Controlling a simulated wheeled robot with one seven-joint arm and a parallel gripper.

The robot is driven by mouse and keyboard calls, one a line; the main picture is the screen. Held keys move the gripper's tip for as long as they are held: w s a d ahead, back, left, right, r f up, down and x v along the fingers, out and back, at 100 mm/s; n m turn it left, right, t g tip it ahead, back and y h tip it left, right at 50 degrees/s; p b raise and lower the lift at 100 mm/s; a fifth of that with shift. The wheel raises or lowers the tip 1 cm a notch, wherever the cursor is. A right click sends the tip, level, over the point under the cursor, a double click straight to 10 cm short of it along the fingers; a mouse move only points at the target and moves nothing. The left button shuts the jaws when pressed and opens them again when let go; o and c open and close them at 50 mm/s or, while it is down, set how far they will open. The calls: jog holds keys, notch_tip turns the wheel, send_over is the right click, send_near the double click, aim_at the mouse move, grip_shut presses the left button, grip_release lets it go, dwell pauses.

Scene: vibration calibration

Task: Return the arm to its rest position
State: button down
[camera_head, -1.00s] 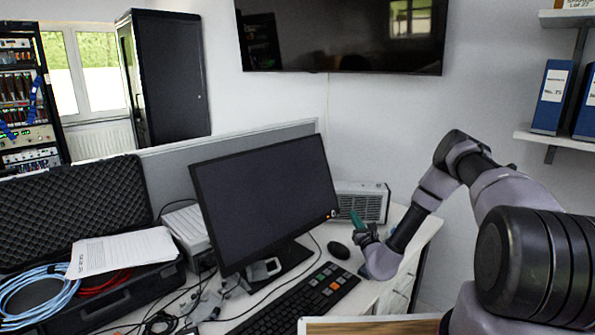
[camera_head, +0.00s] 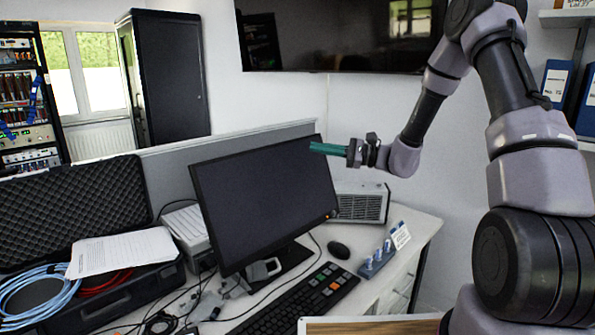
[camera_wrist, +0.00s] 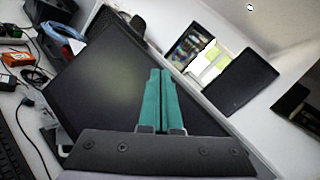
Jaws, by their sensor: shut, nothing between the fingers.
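My gripper (camera_head: 328,149) is raised in front of the right upper edge of the monitor (camera_head: 265,200), pointing left. Its green fingers also show in the wrist view (camera_wrist: 159,101), pressed together with nothing between them. My arm bends up and over from the right side of the head view. In the wrist view the dark monitor screen (camera_wrist: 105,85) lies tilted to the left of and behind the fingers.
An open black case (camera_head: 120,300) is at left. A wall screen (camera_head: 345,38) hangs above; shelf binders (camera_head: 553,82) are at right.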

jog(key=s+d+r+n+g+h, duration=0.15)
jog(key=s+r+n+h, duration=0.25)
jog(key=s, duration=0.4)
jog(key=s+d+r+n+g+h, duration=0.1)
jog(key=s+r+n+g+h, duration=0.25)
jog(key=s, duration=0.45)
jog(key=s+d+r+n+t+h, duration=0.1)
jog(key=s+d+r+t+h, duration=0.2)
jog(key=s+d, duration=0.3)
jog(key=s+d+r+n+t+h, duration=0.1)
jog(key=s+d+r+t+h, duration=0.3)
jog(key=d, duration=0.5)
jog(key=shift+s+d+r+t+h, duration=0.25)
jog(key=shift+s+d+t+h, duration=0.25)
jog(key=shift+s+h, duration=0.5)
jog(key=shift+a, duration=0.1)
